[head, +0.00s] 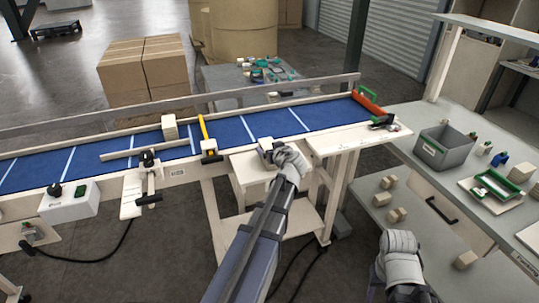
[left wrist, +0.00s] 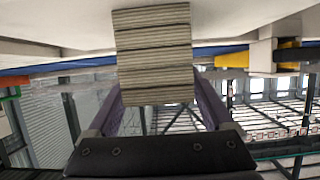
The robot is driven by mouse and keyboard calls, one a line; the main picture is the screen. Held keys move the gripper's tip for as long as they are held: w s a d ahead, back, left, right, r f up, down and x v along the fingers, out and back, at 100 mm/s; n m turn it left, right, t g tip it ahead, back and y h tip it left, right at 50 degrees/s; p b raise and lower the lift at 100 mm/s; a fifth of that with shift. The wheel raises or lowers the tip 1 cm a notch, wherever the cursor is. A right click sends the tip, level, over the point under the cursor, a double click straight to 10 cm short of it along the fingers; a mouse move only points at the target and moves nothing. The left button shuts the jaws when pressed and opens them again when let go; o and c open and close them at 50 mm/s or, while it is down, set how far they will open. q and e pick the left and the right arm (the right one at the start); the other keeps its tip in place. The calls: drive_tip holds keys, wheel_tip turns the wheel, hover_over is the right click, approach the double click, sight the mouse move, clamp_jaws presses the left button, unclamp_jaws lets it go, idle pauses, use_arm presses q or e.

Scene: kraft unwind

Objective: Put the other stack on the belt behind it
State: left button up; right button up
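One pale kraft stack (head: 169,127) stands on the blue belt (head: 231,132), left of a yellow bar. The other stack (head: 265,146) is at my left gripper (head: 279,153), by the belt's near edge above a pale side shelf (head: 248,168). In the left wrist view this layered stack (left wrist: 154,55) fills the space between the two purple fingers, which meet its sides. The left gripper looks shut on it. Whether the stack touches the shelf is unclear. My right gripper (head: 400,247) hangs low at the right, apart from both stacks; its fingertips are hidden.
The yellow bar (head: 205,132) crosses the belt between the stacks. A pale strip (head: 145,148) lies along the belt at left. A red-and-green end piece (head: 368,103) closes the right end. A grey bin (head: 444,146) and small blocks occupy the right bench. The belt right of the bar is clear.

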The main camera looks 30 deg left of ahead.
sight(270, 146)
use_arm(q)
clamp_jaws()
idle(0.5)
drive_tip(key=shift+r, duration=0.15)
wheel_tip(270, 146, up, 10)
drive_tip(key=p, duration=1)
wheel_tip(270, 146, down, 4)
drive_tip(key=b, duration=0.3)
drive_tip(key=shift+b, duration=0.35)
drive_tip(key=shift+r, duration=0.15)
